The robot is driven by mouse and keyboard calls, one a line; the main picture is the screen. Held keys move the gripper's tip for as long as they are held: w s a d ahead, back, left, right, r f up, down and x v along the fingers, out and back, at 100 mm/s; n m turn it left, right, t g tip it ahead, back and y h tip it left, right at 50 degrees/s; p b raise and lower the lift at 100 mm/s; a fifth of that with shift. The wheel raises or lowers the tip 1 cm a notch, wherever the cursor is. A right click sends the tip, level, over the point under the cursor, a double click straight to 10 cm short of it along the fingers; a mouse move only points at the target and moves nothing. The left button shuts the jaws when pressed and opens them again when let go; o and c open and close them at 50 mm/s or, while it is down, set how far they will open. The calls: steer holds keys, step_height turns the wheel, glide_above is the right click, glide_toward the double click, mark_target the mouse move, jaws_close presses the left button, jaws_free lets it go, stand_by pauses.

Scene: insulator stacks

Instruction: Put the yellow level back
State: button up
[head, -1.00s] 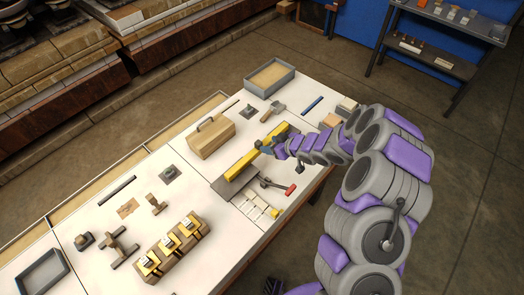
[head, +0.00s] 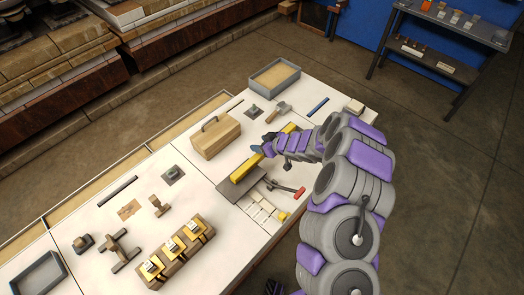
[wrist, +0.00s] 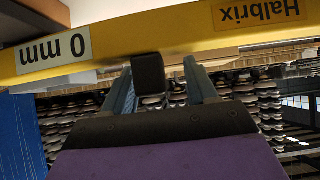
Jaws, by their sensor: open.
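The yellow level (head: 243,172) is a long bar on the workbench, its near left end over a dark grey pad (head: 238,191). Whether it rests flat on the pad is unclear. My gripper (head: 264,151) is at the level's middle and hides part of it. In the wrist view the level (wrist: 165,37) crosses the top, with a white "0 mm" label and upside-down "Halbrix" lettering. My open gripper's fingers (wrist: 158,75) point up at its lower edge, with a black block between them. Whether the fingers touch the level is unclear.
A wooden toolbox (head: 215,137) stands left of the level. A red-handled tool (head: 298,193) and small pale pieces (head: 266,210) lie on the near right. A grey tray (head: 276,76) is at the far end. A wooden block with gold brackets (head: 176,252) stands nearer.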

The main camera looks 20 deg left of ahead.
steer(key=d, duration=0.1)
steer(key=d+r, duration=0.1)
steer(key=shift+d, duration=0.4)
steer(key=c, duration=0.5)
steer(key=shift+d, duration=0.15)
steer(key=shift+c, duration=0.5)
steer(key=shift+a+f, duration=0.15)
steer(key=shift+a, duration=0.3)
steer(key=c, duration=0.3)
steer(key=shift+s+a+f, duration=0.1)
steer(key=shift+a+f, duration=0.15)
steer(key=shift+a, duration=0.3)
jaws_close()
steer(key=shift+d, duration=0.5)
